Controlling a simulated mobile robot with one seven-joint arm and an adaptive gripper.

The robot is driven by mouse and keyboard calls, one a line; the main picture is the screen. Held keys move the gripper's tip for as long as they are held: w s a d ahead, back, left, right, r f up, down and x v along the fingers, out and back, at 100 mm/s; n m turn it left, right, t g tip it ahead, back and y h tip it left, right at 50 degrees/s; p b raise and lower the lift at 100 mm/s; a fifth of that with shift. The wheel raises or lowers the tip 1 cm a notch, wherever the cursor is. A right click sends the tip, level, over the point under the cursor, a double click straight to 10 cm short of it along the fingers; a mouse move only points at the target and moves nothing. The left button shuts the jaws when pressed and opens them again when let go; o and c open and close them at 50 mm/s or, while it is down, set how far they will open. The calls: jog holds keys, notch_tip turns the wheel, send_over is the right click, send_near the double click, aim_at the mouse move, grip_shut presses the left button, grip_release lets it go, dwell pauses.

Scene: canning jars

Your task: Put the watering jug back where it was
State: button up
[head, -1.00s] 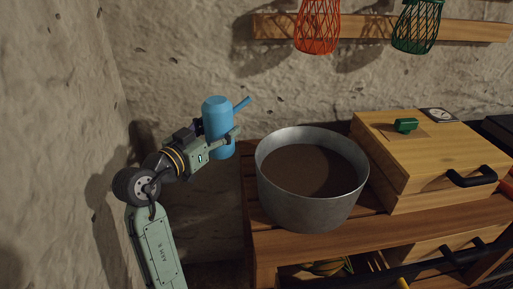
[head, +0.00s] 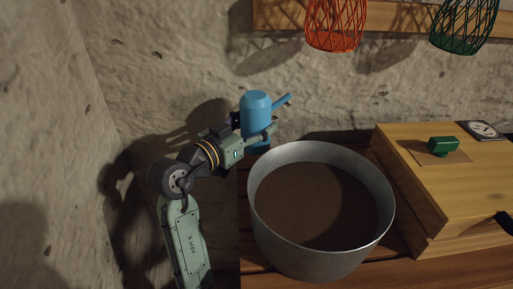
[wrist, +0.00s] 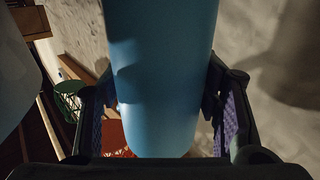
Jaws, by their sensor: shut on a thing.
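The blue watering jug (head: 256,112) has a rounded body and a thin spout pointing up to the right in the head view. My gripper (head: 257,140) is shut on the jug's body and holds it up beside the stone wall, behind and left of a metal tub. In the wrist view the jug (wrist: 165,80) fills the middle, with the finger pads on both sides of it. The jug's lower part is partly hidden by my gripper in the head view.
The grey metal tub (head: 377,235) of brown soil stands on a slatted wooden bench (head: 256,268). A wooden box (head: 465,185) with a green block (head: 443,146) stands on the right. Red (head: 335,25) and green (head: 464,25) wire baskets hang above from a wooden rail (head: 275,14).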

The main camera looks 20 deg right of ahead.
aim_at(255, 144)
jog(key=shift+f, duration=2.9)
jog(key=shift+f, duration=0.2)
jog(key=o, duration=1.7)
jog(key=shift+o, duration=0.2)
jog(key=shift+r, duration=0.25)
jog(key=b+v, duration=0.2)
jog(key=v, duration=1)
jog(key=shift+f, duration=0.1)
